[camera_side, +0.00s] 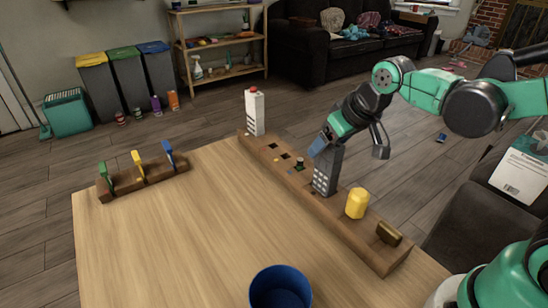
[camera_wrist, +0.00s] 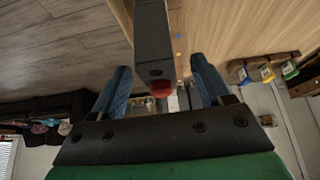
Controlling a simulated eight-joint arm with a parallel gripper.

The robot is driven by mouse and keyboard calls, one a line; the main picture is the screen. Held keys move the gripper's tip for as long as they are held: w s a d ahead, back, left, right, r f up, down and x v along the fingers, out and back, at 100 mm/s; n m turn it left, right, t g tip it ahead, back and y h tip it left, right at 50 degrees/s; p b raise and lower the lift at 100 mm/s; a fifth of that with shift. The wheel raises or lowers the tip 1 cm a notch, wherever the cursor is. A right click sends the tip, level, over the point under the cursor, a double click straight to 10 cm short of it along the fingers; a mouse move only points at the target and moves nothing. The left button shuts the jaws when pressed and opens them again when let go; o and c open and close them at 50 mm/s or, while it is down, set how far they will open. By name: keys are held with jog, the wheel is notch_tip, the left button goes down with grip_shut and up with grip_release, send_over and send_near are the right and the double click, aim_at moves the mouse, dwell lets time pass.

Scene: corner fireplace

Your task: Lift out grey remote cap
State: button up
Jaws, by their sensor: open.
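The grey remote (camera_side: 327,170) stands upright in the long wooden block (camera_side: 290,186), its pale buttons facing the side camera. My gripper (camera_side: 346,147) is open at the remote's upper end, one blue finger on each side. In the wrist view my gripper (camera_wrist: 161,66) has the dark grey remote (camera_wrist: 153,38) between its spread fingers, with a gap on both sides. A red piece (camera_wrist: 162,88) shows just past the remote's top end; I cannot tell what it belongs to. The remote's foot is hidden in the block.
A white remote with a red top (camera_side: 254,112) stands at the block's far end. A yellow cylinder (camera_side: 357,203) and a brass piece (camera_side: 389,233) sit at the near end. A blue cup (camera_side: 280,288) and a small rack with coloured levers (camera_side: 143,180) are on the table (camera_side: 190,240).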

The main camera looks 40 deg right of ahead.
grip_shut()
dwell(0.3)
